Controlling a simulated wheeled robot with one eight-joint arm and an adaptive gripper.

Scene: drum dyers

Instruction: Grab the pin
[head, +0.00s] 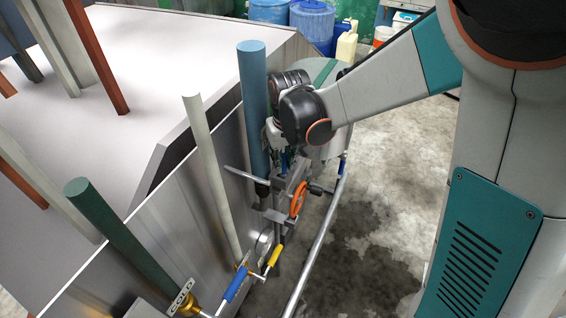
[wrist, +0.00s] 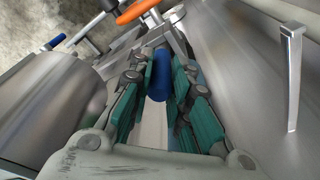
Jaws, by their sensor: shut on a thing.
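The pin appears as a short blue cylinder (wrist: 159,76) in the wrist view, between the green-padded fingers of my gripper (wrist: 161,88). The fingers are shut on it, with a pad on either side. In the head view, my gripper (head: 284,152) is low beside the machine's steel side, just right of a thick blue pipe and above an orange handwheel. There the arm and gripper mostly hide the pin. Whether the pin is still seated in its fitting cannot be told.
The orange handwheel (head: 299,198) is close below my gripper. A long steel rail (head: 318,243) runs along the right side. The blue pipe (head: 252,105) and a white pipe (head: 207,165) stand at the left. Wet concrete floor (head: 385,205) lies open at the right.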

